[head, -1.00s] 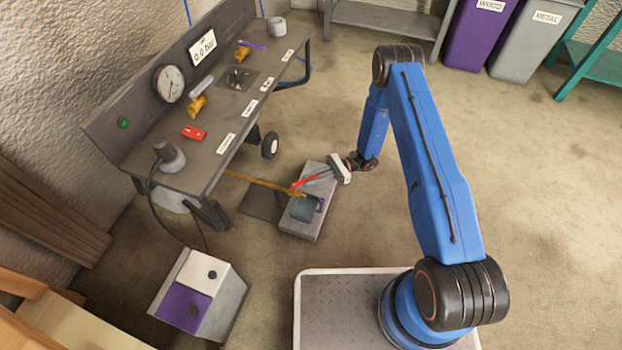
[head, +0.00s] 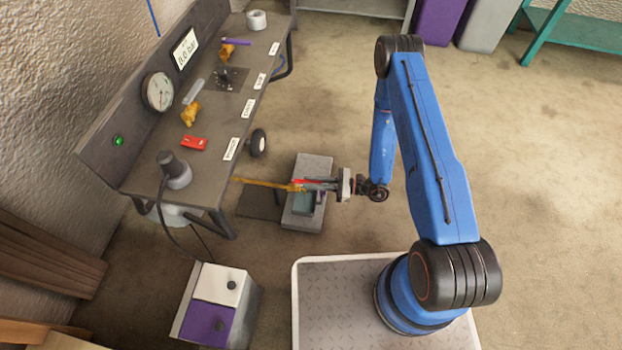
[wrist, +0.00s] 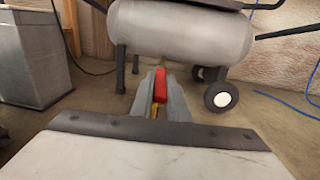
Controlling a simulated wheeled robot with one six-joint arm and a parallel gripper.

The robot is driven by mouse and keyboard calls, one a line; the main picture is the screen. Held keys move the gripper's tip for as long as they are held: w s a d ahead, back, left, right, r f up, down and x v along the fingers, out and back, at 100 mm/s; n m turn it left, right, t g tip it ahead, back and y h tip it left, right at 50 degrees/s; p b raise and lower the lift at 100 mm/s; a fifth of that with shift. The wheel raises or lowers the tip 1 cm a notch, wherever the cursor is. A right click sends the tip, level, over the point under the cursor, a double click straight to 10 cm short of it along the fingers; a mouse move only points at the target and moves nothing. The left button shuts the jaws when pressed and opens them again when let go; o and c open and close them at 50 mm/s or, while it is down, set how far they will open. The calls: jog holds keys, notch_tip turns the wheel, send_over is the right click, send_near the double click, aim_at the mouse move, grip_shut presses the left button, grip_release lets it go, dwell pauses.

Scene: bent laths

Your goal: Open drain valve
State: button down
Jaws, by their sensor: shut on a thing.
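The drain valve has a red lever (wrist: 160,88) that shows between my gripper's fingers in the wrist view. In the head view the red lever (head: 308,181) sits at the end of a brass-coloured pipe (head: 262,184). My gripper (head: 318,183) reaches in level from the right and is shut on the red lever. In the wrist view my gripper (wrist: 159,95) has both grey fingers pressed against the lever's sides. The valve body is mostly hidden behind the fingers. The pressure gauge (head: 158,91) stands on the bench's back panel.
A grey block with a basin (head: 311,167) stands on the floor under the valve. A tank on legs (wrist: 180,35) with a wheel (wrist: 221,96) is behind the lever. The workbench (head: 193,150) is at left. A white and purple bin (head: 215,291) stands at lower left. Floor at right is clear.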

jog(key=shift+s+m+t, duration=0.35)
jog(key=shift+m+t, duration=0.15)
jog(key=shift+t, duration=0.2)
jog(key=c, duration=1.7)
grip_release()
jog(key=v, duration=1.7)
jog(key=shift+s+d+r, duration=0.1)
jog(key=shift+s+r, duration=0.05)
